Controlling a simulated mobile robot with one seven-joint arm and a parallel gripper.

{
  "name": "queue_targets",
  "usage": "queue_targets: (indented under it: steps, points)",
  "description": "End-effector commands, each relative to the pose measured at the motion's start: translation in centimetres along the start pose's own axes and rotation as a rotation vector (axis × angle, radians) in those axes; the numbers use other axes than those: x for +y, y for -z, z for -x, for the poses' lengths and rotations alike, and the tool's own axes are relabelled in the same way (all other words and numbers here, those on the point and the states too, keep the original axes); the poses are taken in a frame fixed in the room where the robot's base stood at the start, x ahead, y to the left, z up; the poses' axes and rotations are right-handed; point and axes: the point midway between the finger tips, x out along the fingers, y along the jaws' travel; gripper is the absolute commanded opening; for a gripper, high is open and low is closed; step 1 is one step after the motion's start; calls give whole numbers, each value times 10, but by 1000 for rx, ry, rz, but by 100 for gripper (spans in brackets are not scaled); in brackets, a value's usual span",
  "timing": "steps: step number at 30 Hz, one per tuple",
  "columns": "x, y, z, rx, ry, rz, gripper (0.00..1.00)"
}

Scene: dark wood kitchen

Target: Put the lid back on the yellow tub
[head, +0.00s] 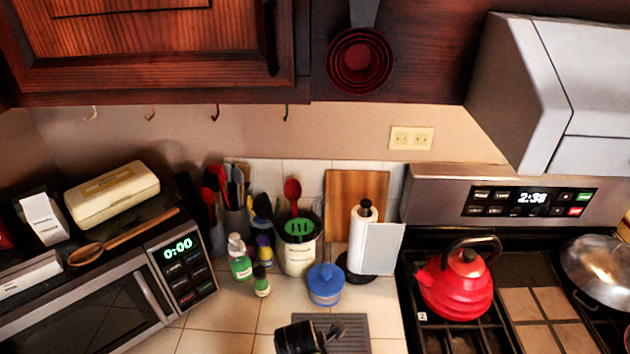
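No plainly yellow tub with its lid off shows. The nearest match is a pale yellow, rounded box (112,194) on top of the microwave at the left; it looks closed. A small blue pot with a blue knobbed lid (325,281) stands on the counter, its lid seemingly on. I see no loose lid. A black jointed shape at the bottom edge, partly cut off over a grey ridged mat, looks like my gripper (325,335). Its fingers are too small and dark to tell open from shut, and I see nothing clearly held.
A microwave (105,310) fills the left, with a wooden spoon (120,240) on top. A paper towel holder (367,235) is near the stove, which bears a red kettle (457,285). Counter tiles (225,312) are bare at left centre.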

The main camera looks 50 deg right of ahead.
Motion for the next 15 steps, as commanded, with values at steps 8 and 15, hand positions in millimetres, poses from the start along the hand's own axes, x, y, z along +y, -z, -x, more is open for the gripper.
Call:
queue_targets:
  steps: [8, 15]
  points:
    - [0, 0, 0, 0, 0, 0, 50]
    - [0, 0, 0, 0, 0, 0, 72]
